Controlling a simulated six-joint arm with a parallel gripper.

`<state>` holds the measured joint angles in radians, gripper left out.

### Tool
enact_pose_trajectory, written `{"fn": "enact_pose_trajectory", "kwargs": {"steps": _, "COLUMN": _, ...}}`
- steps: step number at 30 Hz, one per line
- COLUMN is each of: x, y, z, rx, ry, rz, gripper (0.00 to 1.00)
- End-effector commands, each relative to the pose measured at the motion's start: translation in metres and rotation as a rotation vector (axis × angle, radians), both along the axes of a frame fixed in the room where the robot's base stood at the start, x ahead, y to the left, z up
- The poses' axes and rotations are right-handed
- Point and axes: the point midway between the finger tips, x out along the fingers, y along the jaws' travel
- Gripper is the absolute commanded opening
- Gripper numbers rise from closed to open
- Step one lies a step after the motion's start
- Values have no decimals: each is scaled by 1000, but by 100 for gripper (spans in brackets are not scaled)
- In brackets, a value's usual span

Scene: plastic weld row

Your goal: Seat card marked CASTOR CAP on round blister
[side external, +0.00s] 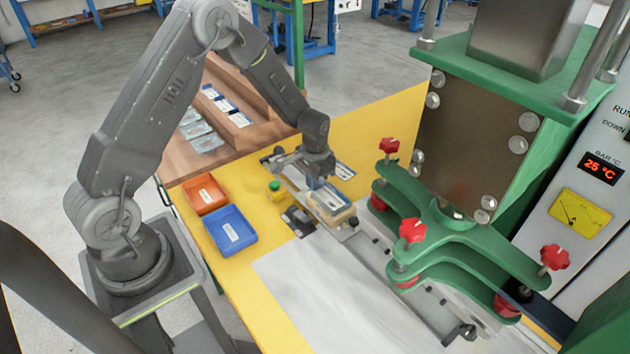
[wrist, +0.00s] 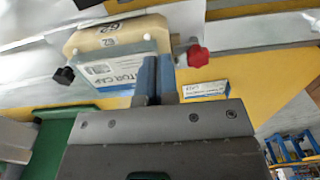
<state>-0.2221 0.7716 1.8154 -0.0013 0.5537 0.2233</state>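My gripper (side external: 317,182) is low over a tan block (side external: 329,208) on the rail beside the green press. In the wrist view, its two blue fingers (wrist: 157,78) are close together at the edge of a blue-and-white card (wrist: 112,74). The legible lettering on that card ends in "TOR CAP", and the fingers appear shut on it. The card overlaps the near side of the tan block (wrist: 112,38), which carries small number labels. I cannot tell whether it touches the block. No round blister can be made out; the card and gripper cover part of the block.
Another card (side external: 343,170) lies behind the gripper. Orange (side external: 204,194) and blue (side external: 230,230) bins stand left. A wooden rack (side external: 240,105) holds several cards and clear packs. The green press (side external: 455,225) with red knobs is close on the right. A yellow-green button (side external: 274,186) stands left of the block.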

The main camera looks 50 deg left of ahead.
Motion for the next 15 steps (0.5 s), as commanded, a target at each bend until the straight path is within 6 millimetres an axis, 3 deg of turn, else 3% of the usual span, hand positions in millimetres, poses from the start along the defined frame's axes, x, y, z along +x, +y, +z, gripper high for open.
{"fn": "enact_pose_trajectory", "kwargs": {"steps": 3, "x": 0, "y": 0, "z": 0, "rx": 0, "ry": 0, "rz": 0, "gripper": 2}}
{"fn": "enact_pose_trajectory", "kwargs": {"steps": 12, "x": 0, "y": 0, "z": 0, "rx": 0, "ry": 0, "rz": 0, "gripper": 31}}
{"fn": "enact_pose_trajectory", "kwargs": {"steps": 15, "x": 0, "y": 0, "z": 0, "rx": 0, "ry": 1, "rz": 0, "gripper": 31}}
